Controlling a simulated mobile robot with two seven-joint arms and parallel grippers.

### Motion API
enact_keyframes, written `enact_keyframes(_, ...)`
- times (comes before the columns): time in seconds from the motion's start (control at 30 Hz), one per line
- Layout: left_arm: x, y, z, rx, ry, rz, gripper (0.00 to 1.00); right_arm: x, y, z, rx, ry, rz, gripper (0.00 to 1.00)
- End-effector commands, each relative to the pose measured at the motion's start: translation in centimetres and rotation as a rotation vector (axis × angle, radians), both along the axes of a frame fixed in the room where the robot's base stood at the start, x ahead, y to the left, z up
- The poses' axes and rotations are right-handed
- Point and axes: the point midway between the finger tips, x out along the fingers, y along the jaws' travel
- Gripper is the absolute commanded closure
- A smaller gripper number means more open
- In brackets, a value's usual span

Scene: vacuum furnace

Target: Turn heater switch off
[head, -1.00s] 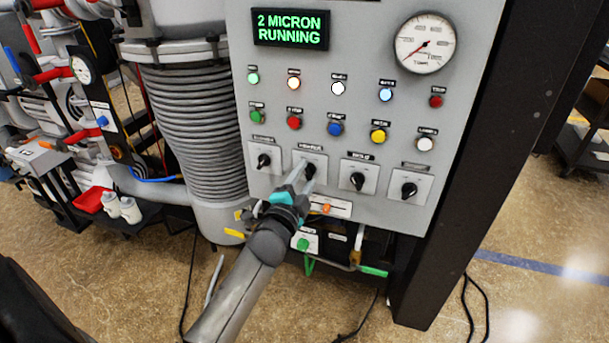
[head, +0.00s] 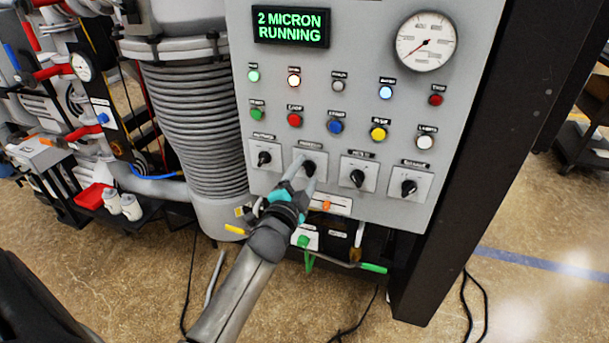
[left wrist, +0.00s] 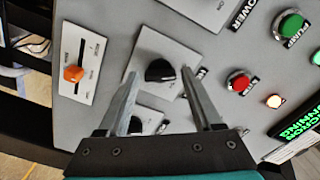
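The control panel (head: 345,130) carries a row of black rotary knobs on pale plates. The heater switch (head: 309,168) is the second knob from the left; its small label is blurred. My left gripper (head: 306,171) is at this knob, with its fingers apart and partly covering it. In the left wrist view the black knob (left wrist: 160,71) lies between the two open fingertips (left wrist: 160,74), with a visible gap on both sides. The grey indicator light (head: 338,86) in the middle of the top row is unlit. My right gripper is not in view.
Other knobs stand close by, at left (head: 263,158) and right (head: 357,178). An orange slider (left wrist: 73,74) sits below the heater knob. The display (head: 291,26) reads "2 MICRON RUNNING". A ribbed grey column (head: 192,115) stands left of the panel.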

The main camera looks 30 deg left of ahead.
Motion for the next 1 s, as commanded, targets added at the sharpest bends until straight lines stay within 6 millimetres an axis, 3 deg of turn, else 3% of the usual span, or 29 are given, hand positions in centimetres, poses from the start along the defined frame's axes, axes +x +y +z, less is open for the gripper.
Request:
enact_keyframes(0.1,0.0,0.0,0.0,0.002,0.000,-0.001,0.20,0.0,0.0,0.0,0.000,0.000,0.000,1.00)
enact_keyframes(0.47,-0.6,-0.2,0.0,0.003,0.000,-0.001,0.20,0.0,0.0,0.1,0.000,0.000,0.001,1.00)
enact_keyframes(1.0,-8.8,-2.2,-0.1,0.001,0.003,0.000,0.20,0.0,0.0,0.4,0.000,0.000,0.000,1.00)
